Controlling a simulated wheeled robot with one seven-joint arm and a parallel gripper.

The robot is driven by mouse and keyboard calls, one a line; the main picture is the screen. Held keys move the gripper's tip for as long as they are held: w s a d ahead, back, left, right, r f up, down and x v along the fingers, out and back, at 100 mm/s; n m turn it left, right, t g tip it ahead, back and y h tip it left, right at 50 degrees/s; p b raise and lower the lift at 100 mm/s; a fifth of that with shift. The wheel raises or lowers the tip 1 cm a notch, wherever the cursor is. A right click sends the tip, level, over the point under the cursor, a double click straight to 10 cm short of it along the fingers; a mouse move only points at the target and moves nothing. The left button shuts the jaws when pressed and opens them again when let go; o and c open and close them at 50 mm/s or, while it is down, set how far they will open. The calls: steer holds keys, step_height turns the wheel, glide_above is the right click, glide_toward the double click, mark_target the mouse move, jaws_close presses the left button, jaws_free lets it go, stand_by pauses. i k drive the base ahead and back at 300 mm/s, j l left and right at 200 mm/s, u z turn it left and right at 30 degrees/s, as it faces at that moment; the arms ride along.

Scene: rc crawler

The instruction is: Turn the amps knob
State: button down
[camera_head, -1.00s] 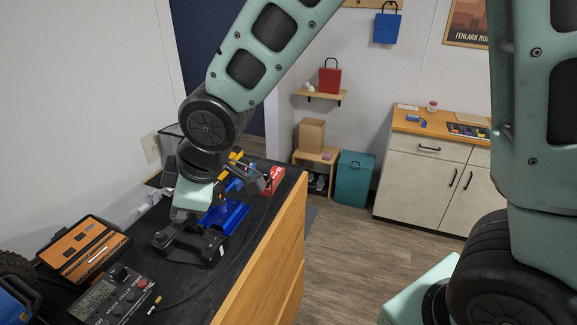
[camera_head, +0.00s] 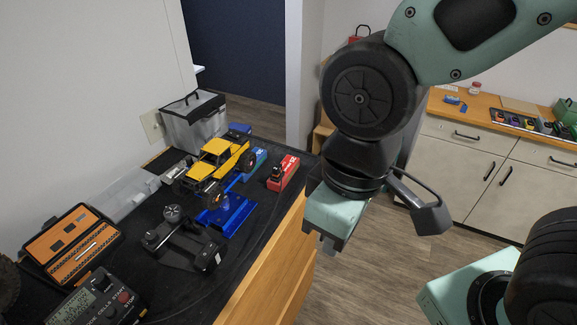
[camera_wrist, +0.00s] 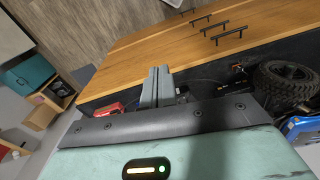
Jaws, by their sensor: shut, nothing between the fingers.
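The charger (camera_head: 72,303) lies at the lower left of the head view, partly cut off by the frame's edge. It is a dark box with a grey display. A round black knob (camera_head: 101,280) stands on its top face, with a red button (camera_head: 125,297) near it. The print beside the knob is too small to read surely as amps.
On the black bench top stand a black chassis (camera_head: 180,243), a blue stand (camera_head: 228,215), a yellow crawler truck (camera_head: 217,158), a red box (camera_head: 284,173) and an orange-and-black case (camera_head: 72,245). Open floor (camera_head: 375,285) lies right of the bench.

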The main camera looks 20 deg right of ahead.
mark_target(99, 279)
steer(key=i+u, duration=0.15)
steer(key=u, duration=0.35)
steer(key=i+u, duration=0.1)
steer(key=u, duration=0.35)
